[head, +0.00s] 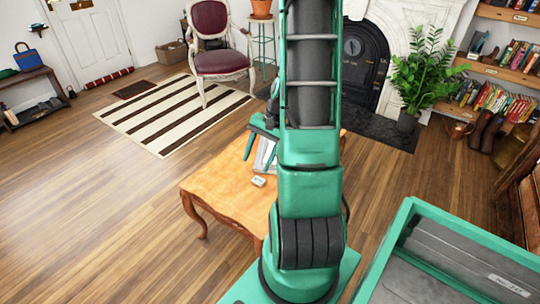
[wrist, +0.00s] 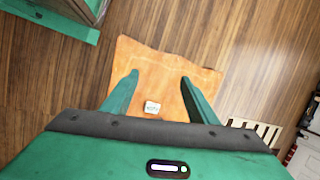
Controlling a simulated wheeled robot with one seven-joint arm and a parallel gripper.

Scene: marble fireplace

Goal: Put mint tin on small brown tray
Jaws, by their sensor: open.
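A small pale tin with a dark label, likely the mint tin (head: 258,181), lies on the wooden table near its front edge. In the wrist view the tin (wrist: 152,107) shows between the bases of my fingers, on the table below. My gripper (head: 258,162) is above the table, its green fingers spread and empty. In the wrist view my gripper (wrist: 159,75) points down with a wide gap between the fingertips. I cannot make out a small brown tray in either view; my arm hides part of the table.
The wooden table (head: 215,182) has bare room on its left. A pale grey framed object (head: 265,153) shows on it behind my fingers. A striped rug (head: 175,112), a red chair (head: 213,50) and a potted plant (head: 422,78) stand beyond on the floor.

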